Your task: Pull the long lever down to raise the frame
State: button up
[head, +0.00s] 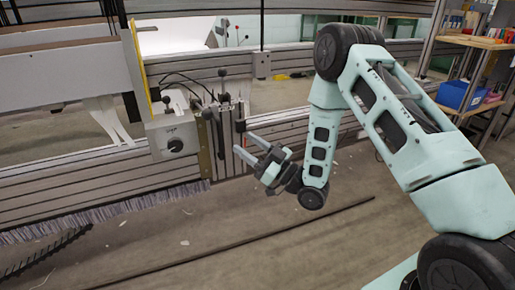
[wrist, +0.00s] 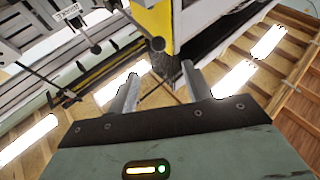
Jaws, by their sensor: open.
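A cluster of dark levers with black knobs (head: 222,73) stands on the machine's front beam, beside a grey control box. I cannot tell for certain which one is the long lever. My gripper (head: 246,145) is open and empty, just right of and below the lever cluster, with its fingers pointing left toward it. In the wrist view the two grey fingers (wrist: 160,74) are spread apart with nothing between them. A dark round knob (wrist: 158,44) shows just beyond the fingertips, and a rod ending in a second knob (wrist: 96,49) lies to its left. No contact is visible.
The grey control box (head: 173,137) with a round dial sits left of the levers. A ribbed metal beam (head: 80,178) with a brush strip runs along the machine. Shelves with a blue bin (head: 455,95) stand far right. Floor in front is mostly clear.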

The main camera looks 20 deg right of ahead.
jog(key=shift+v, duration=1.5)
jog(key=shift+a, duration=0.1)
jog(key=s+a+r+n+g+h+p, duration=0.1)
jog(key=a+r+g+h+p, duration=0.2)
jog(key=a+g+h, duration=0.55)
jog(key=s+a+r+m+g+h+p, duration=0.15)
jog(key=s+r+g, duration=0.3)
jog(key=s, duration=0.95)
jog(key=s+a+r+m+g+h+p, duration=0.1)
jog(key=s+a+r+g+h, duration=0.3)
jog(key=s, duration=1.1)
notch_tip(320, 180, up, 37)
jog(key=d+g+p, duration=0.1)
jog(key=d+p, duration=0.1)
jog(key=p, duration=3.6)
jog(key=shift+s+d+y, duration=0.3)
jog(key=shift+d, duration=0.05)
